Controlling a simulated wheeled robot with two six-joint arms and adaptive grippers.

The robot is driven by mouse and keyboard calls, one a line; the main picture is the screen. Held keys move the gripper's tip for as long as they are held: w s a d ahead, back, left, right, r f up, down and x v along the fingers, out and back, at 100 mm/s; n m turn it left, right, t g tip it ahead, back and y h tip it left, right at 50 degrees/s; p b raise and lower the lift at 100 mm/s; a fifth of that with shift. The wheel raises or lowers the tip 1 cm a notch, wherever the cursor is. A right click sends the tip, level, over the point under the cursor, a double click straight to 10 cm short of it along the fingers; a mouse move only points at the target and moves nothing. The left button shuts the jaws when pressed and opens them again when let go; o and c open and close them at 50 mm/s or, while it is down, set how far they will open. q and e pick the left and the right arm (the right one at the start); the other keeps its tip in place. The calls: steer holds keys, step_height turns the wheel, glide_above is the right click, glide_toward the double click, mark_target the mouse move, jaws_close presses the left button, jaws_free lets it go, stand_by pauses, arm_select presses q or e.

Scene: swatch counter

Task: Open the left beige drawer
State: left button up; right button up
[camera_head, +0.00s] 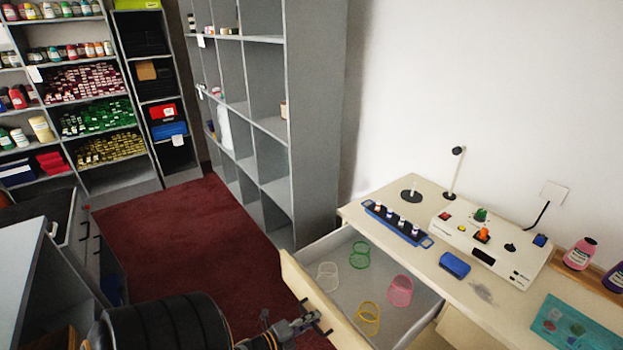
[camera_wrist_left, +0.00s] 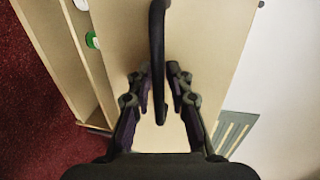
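The left beige drawer (camera_head: 296,290) under the beige counter is pulled well out. Its grey inside shows white, green, pink and yellow mesh cups. My left gripper (camera_head: 312,322) is at the outside of the drawer front, low in the head view. In the left wrist view the dark bar handle (camera_wrist_left: 157,45) runs between the two fingers of my left gripper (camera_wrist_left: 159,78), which are drawn close on either side of it. The beige drawer front (camera_wrist_left: 205,50) lies behind it. Contact at the fingertips is partly hidden. My right gripper is not in view.
The counter (camera_head: 390,190) carries a blue rack (camera_head: 397,222) of small bottles, a control box (camera_head: 490,245), a blue block (camera_head: 454,265) and a teal sheet (camera_head: 575,325). A grey shelf (camera_head: 300,130) stands behind. Red carpet (camera_head: 190,230) is open floor to the left.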

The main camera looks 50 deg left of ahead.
arm_select(q)
steer(key=shift+s+a, duration=0.1)
steer(key=shift+s, duration=0.15)
steer(key=v, duration=1.1)
steer(key=shift+s, duration=0.25)
steer(key=s+d+f+n+g+y, duration=0.1)
steer(key=s+f+n+g, duration=0.2)
steer(key=f, duration=0.4)
steer(key=s+f+n+g+y, duration=0.1)
steer(key=s+f+n+g, duration=0.1)
steer(key=f+n, duration=0.4)
steer(key=s+d+f+n+g+y, duration=0.1)
steer(key=s+f+n+g, duration=0.15)
steer(key=f, duration=0.65)
steer(key=s+d+f+n+g+h, duration=0.1)
steer(key=s+d+f+n+g, duration=0.6)
steer(key=s+d+f, duration=0.1)
steer(key=shift+s+d, duration=0.3)
steer(key=shift+d, duration=0.55)
